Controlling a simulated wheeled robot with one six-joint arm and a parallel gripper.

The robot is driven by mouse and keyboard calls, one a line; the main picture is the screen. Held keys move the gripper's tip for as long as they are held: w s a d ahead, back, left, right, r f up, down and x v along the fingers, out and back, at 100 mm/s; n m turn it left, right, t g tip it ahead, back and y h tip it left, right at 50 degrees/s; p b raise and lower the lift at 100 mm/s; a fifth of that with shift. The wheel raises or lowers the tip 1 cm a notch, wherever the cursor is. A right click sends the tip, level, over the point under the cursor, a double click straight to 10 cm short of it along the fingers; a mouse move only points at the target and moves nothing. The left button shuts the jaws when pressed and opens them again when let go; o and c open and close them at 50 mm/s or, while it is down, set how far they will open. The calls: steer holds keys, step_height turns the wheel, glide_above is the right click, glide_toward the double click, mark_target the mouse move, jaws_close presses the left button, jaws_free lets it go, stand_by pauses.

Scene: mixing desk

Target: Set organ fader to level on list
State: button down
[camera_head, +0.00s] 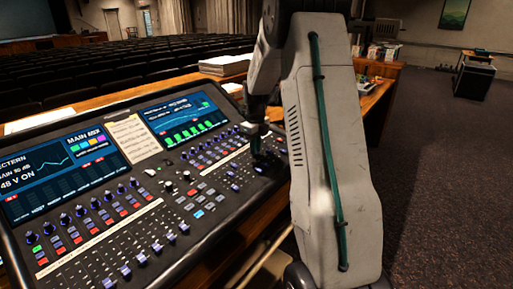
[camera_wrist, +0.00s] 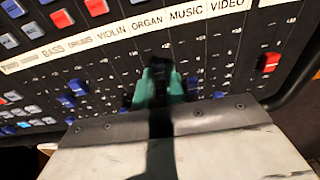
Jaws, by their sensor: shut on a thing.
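The mixing desk (camera_head: 60,142) fills the left and middle of the head view. A tape strip in the wrist view bears the ORGAN label (camera_wrist: 147,22), between VIOLIN and MUSIC. My gripper (camera_wrist: 163,85), with green fingertips, is shut in the column below ORGAN. It appears to hold the organ fader cap, which the fingers hide; its exact level cannot be read. In the head view my gripper (camera_head: 262,158) is at the desk's right part. A paper list (camera_head: 132,138) lies between the two screens; its writing is too small to read.
Blue fader caps stand close on both sides, one on the right (camera_wrist: 218,95) and one on the left (camera_wrist: 67,100). A red cap (camera_wrist: 268,62) is farther right.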

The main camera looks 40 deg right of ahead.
steer(key=c, duration=1.4)
jaws_free()
steer(key=shift+c, duration=0.2)
steer(key=shift+r, duration=0.15)
step_height(320, 180, up, 8)
steer(key=shift+d+f, duration=0.1)
steer(key=shift+f, duration=0.1)
